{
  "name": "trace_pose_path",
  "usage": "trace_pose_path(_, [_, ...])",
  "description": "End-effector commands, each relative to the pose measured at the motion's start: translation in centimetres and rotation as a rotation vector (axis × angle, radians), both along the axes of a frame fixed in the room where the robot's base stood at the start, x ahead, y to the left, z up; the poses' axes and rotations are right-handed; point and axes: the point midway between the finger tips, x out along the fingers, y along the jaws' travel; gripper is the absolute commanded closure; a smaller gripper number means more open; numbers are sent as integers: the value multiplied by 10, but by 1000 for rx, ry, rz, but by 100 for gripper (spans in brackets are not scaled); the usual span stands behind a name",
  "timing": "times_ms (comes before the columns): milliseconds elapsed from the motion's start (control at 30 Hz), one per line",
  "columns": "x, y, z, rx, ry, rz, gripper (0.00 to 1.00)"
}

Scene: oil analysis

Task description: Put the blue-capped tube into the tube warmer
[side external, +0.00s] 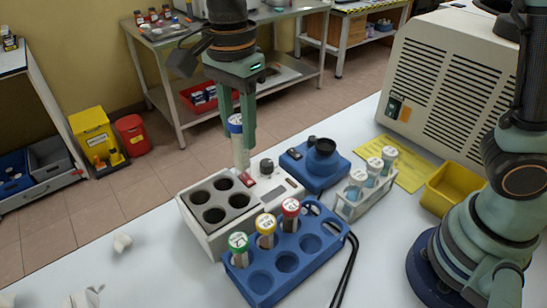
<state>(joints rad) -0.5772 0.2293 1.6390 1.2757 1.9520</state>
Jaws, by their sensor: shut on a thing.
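My gripper (238,130) is shut on the blue-capped tube (239,150), holding it upright by its cap. The tube hangs over the back right part of the tube warmer (199,230), a white unit with a grey block of several round wells and a knob. The tube's lower end is near the block's back edge; I cannot tell whether it touches or overlaps a well. The wells in view look empty.
A blue rack (287,263) with green-, yellow- and red-capped tubes stands in front. A blue device (315,164), a white rack (364,198) with white-capped tubes and a yellow bin (450,190) stand to the right. Black cables lie beside the blue rack. The table's left front is mostly clear.

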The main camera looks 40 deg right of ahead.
Motion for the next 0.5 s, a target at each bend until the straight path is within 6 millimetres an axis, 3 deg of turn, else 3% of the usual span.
trace_pose_path(167, [7,11,-9,0,0,0,100])
trace_pose_path(500, [7,11,-31,-1,2,0,100])
